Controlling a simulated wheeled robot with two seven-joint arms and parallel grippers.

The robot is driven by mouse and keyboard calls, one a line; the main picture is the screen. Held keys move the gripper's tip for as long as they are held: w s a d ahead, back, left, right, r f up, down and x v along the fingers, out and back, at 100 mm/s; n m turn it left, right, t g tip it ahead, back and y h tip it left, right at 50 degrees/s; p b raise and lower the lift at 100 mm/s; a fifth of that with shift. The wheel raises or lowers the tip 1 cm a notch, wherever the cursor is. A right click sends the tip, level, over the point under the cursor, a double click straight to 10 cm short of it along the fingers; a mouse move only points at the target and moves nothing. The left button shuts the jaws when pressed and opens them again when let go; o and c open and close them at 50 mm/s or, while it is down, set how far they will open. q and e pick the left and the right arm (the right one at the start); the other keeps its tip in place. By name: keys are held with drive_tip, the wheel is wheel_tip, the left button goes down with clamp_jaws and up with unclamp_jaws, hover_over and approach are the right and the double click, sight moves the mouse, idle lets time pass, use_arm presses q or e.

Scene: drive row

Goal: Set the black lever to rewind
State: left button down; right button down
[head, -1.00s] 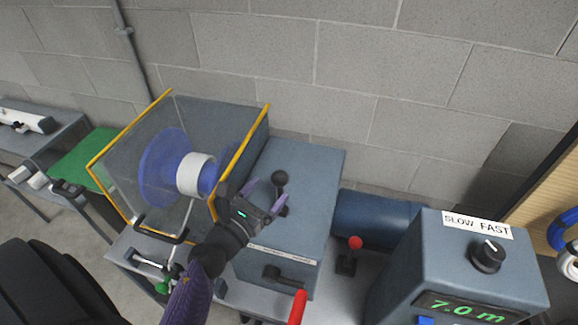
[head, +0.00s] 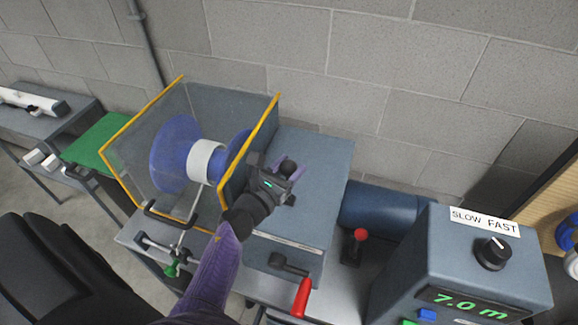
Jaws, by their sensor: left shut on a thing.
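The black lever's round knob (head: 287,167) stands on top of the blue-grey box (head: 318,165) right of the yellow-edged guard. My left gripper (head: 290,173) has its purple fingers around the knob and is shut on it. The gripper hides the lever's stem and any slot or marks beneath it. A pale label strip on the front edge of the box is too small to read. My right gripper is not in view.
A clear guard with yellow edges (head: 250,150) covers a blue spool (head: 172,155) just left of my gripper. A red-handled crank (head: 302,298) sticks out in front. A red-knobbed lever (head: 361,236) and a control box (head: 455,260) reading 7.0 m stand to the right.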

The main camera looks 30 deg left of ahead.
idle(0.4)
use_arm(q)
drive_tip(key=s+a+f+n+t+y+b, duration=0.1)
drive_tip(key=a+f+n+b, duration=0.1)
drive_tip(key=a+n+b, duration=0.4)
drive_tip(key=shift+s+a+n+t+b, duration=0.15)
drive_tip(key=shift+s+n+t+b, duration=0.2)
drive_tip(key=shift+b, duration=0.45)
drive_tip(key=shift+c, duration=0.8)
unclamp_jaws()
drive_tip(key=shift+a, duration=0.1)
drive_tip(key=shift+r, duration=0.15)
